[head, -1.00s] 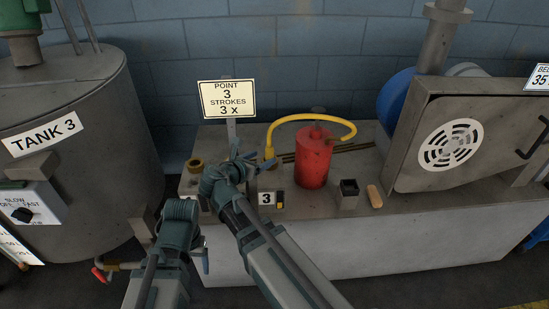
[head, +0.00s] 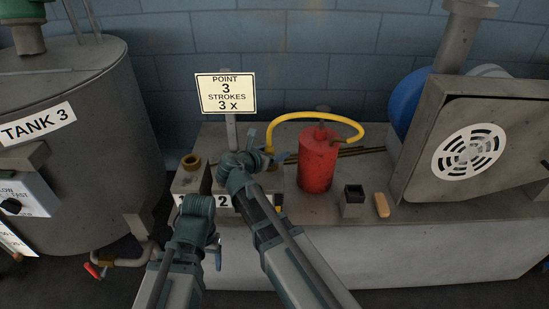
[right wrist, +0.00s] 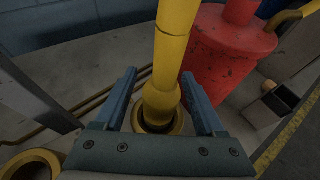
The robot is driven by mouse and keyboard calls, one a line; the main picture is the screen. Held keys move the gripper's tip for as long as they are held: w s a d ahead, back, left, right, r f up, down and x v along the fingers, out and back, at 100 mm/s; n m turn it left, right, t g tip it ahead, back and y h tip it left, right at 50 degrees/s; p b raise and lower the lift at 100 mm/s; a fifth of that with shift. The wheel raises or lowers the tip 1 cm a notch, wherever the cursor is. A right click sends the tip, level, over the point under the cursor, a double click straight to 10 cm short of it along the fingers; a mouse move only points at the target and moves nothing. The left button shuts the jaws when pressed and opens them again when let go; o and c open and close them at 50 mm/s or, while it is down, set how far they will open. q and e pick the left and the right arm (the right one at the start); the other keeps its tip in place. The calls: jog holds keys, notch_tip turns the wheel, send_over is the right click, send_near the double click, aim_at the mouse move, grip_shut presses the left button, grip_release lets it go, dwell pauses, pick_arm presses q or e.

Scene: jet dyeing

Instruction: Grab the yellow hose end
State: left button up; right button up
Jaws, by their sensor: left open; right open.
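The yellow hose (head: 318,117) arcs over the red cylinder in the head view. Its near end is hidden there behind my right gripper (head: 268,158). In the right wrist view the yellow hose (right wrist: 172,50) runs down between the open fingers of my right gripper (right wrist: 160,92). Its thicker lower end (right wrist: 160,103) stands in a brass ring (right wrist: 160,124) on the bench. The fingers are on either side of the hose end, and a gap shows on the left. My left gripper (head: 217,252) is low in front of the bench, open and apart from the hose.
The red cylinder (head: 317,165) stands close to the right of the hose end. A sign on a post (head: 227,93) rises behind my right gripper. An open brass port (head: 190,162) is to the left. A small dark-topped box (head: 352,201) and a tan block (head: 382,205) lie to the right.

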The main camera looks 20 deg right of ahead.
pick_arm(q)
jog(key=shift+a, duration=0.1)
pick_arm(e)
jog(key=shift+a+r, duration=0.1)
jog(key=shift+c, duration=0.8)
grip_shut()
pick_arm(q)
jog(key=shift+r, duration=0.2)
pick_arm(e)
jog(key=shift+r, duration=0.1)
